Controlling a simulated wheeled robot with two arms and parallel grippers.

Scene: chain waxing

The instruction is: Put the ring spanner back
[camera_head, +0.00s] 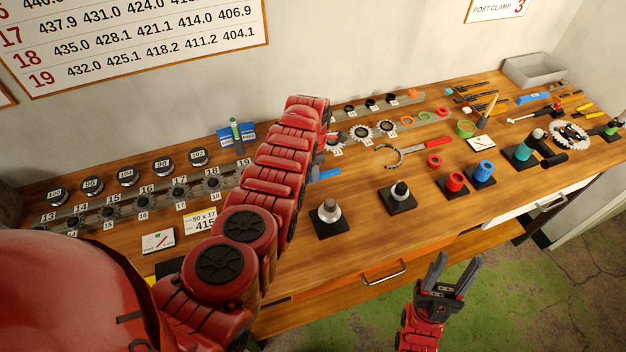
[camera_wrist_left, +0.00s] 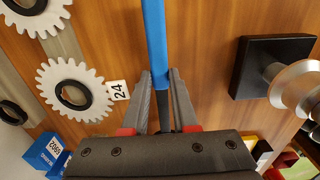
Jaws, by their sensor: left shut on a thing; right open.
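A long blue bar, apparently the ring spanner (camera_wrist_left: 154,42), runs up out of the left wrist view. Its ring end is not in view. My left gripper (camera_wrist_left: 160,80) is shut on it, over the wooden bench. In the head view my red left arm hides most of this gripper, and a short blue piece of the spanner (camera_head: 325,174) shows just right of the arm. My right gripper (camera_head: 455,268) is open and empty, in front of the bench's front edge.
White toothed rings (camera_wrist_left: 70,90) and a tag reading 24 lie left of the spanner. A black block with a metal knob (camera_head: 329,216) stands right of my left arm. Red and blue cylinders (camera_head: 454,183) stand farther right. Bare wood (camera_head: 350,180) lies between.

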